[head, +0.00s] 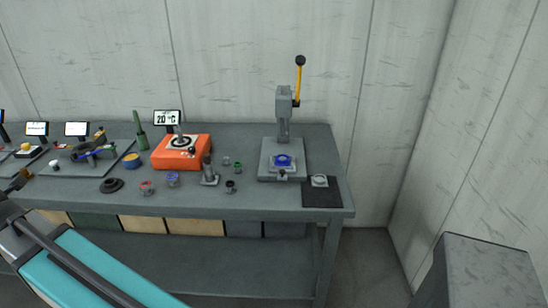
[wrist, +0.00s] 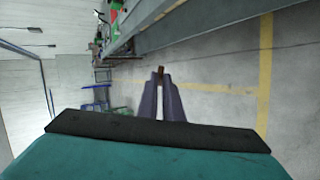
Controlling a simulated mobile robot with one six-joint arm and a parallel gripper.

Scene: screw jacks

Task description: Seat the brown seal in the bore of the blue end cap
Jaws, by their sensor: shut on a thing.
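My gripper (wrist: 160,82) is shut on a small brown piece, which I take for the brown seal (wrist: 161,70), at its fingertips in the wrist view. In the head view the brown seal (head: 24,175) shows at the left edge, by the bench front. The blue end cap (head: 283,160) appears to sit on the bed of the grey lever press, far to the right of my gripper. Its bore is too small to make out. A smaller blue-topped part (head: 172,180) stands on the bench left of the press.
The press (head: 284,125) has a raised yellow lever. An orange heater (head: 181,151) with a display stands left of it. A dark mat (head: 322,196) holds a grey part at the bench's right end.

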